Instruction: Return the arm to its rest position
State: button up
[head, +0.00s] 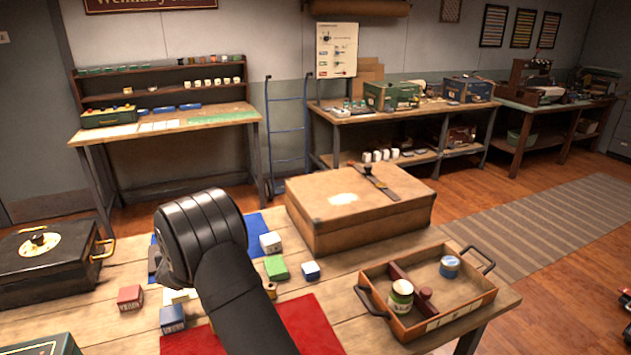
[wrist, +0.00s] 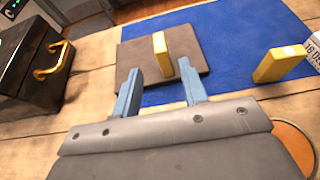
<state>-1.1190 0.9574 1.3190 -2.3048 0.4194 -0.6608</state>
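In the wrist view my gripper (wrist: 160,67) is open. Its two blue fingers are spread apart, pointing down toward a dark grey plate (wrist: 197,50). A yellow block (wrist: 161,52) stands on that plate, seen in the gap between the fingers; neither finger visibly grips it. In the head view my black arm reaches over the front table, and it hides my gripper and most of the plate.
A blue mat (wrist: 245,40) lies under the plate, with another yellow block (wrist: 280,64) at right. A black case (head: 45,265) stands left. A brown case (head: 360,228), red block (head: 130,297), green block (head: 276,267) and wooden tray (head: 440,325) share the table.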

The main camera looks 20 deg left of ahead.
jog(key=x, duration=1.1)
jog(key=shift+w+a+f, duration=0.15)
jog(key=shift+w+a, duration=0.2)
jog(key=shift+f, duration=0.15)
